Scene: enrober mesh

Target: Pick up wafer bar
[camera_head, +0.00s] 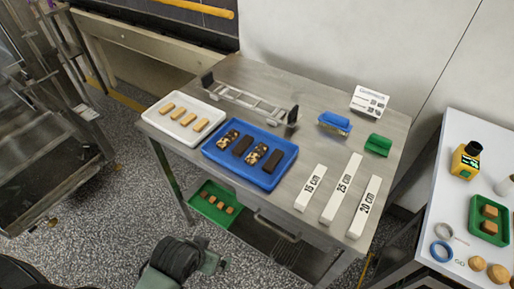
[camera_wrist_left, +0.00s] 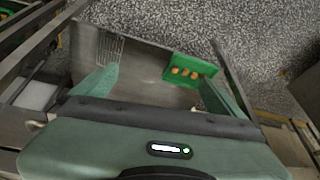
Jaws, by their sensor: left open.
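Several tan wafer bars (camera_head: 183,114) lie side by side in a white tray (camera_head: 160,124) at the left front of the steel table. They are apart from my grippers. My left gripper (camera_wrist_left: 158,73) is open in the left wrist view, with its two green fingers spread and nothing between them. Beyond the fingers show a grey metal surface and a green tray (camera_wrist_left: 169,77) with small tan pieces. In the head view, part of my left arm shows at the bottom, in front of the table, but its fingers cannot be made out. My right gripper is not in view.
A blue tray (camera_head: 285,177) with dark and nut-topped bars stands right of the white tray. A metal rack (camera_head: 250,100) stands behind. Several white length blocks (camera_head: 343,189) lie at right. A green tray (camera_head: 199,208) sits on the lower shelf. A side table (camera_head: 458,135) stands right.

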